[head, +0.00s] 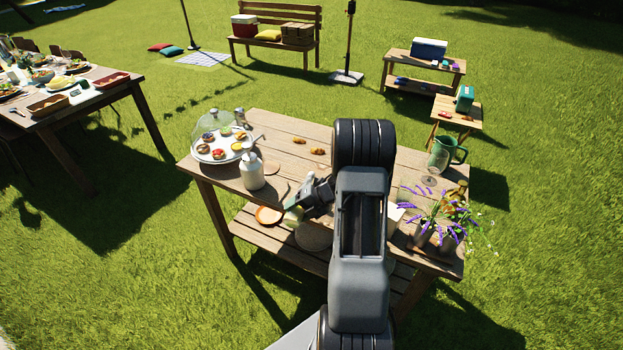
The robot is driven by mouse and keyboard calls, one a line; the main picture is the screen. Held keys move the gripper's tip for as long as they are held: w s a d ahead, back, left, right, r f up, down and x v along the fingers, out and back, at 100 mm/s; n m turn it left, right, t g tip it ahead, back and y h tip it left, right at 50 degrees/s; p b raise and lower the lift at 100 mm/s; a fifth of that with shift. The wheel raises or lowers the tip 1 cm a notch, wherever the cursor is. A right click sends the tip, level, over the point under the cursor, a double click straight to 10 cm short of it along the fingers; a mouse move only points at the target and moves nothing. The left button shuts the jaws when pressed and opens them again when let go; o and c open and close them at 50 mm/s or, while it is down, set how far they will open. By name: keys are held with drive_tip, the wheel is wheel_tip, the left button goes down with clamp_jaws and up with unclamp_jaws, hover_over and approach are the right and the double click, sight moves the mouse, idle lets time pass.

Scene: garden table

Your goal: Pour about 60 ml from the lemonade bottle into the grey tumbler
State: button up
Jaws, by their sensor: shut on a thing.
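My gripper (318,197) is over the front middle of the wooden table (280,135), largely covered by my own arm. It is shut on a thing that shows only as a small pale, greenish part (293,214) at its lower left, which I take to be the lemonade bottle. The bottle's tilt, its mouth and any flow of liquid cannot be made out. I cannot pick out the grey tumbler; it may be hidden behind my arm or gripper.
A white jug-like container (252,170) stands left of my gripper, near a glass-domed pastry tray (200,157). Two small pastries (317,151) lie behind. On the right are a green pitcher (446,153), a clear glass (428,182) and lavender flowers (437,217).

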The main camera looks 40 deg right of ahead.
drive_tip(key=shift+d+r+m+g+y+p, duration=0.1)
drive_tip(key=shift+r+m+g+y+p, duration=0.25)
drive_tip(key=shift+r+p, duration=0.7)
drive_tip(key=shift+r+m+g+y+p, duration=0.1)
drive_tip(key=shift+r+m+y+p, duration=0.3)
drive_tip(key=shift+p, duration=1)
idle(1.0)
drive_tip(key=shift+r, duration=0.15)
drive_tip(key=shift+n+t+h, duration=0.45)
drive_tip(key=shift+n+h, duration=0.2)
drive_tip(key=shift+n, duration=0.1)
wheel_tip(320, 180, down, 4)
drive_tip(key=b, duration=0.6)
drive_tip(key=shift+f+b, duration=0.2)
drive_tip(key=shift+b, duration=0.1)
drive_tip(key=shift+s+a+f+h+b, duration=0.15)
drive_tip(key=shift+a+f+h+b, duration=0.15)
drive_tip(key=shift+b, duration=0.35)
drive_tip(key=shift+s+r, duration=0.1)
drive_tip(key=shift+r, duration=0.2)
drive_tip(key=shift+a+f+n+h+b, duration=0.2)
drive_tip(key=shift+f+n+h+b, duration=0.1)
drive_tip(key=shift+b, duration=0.4)
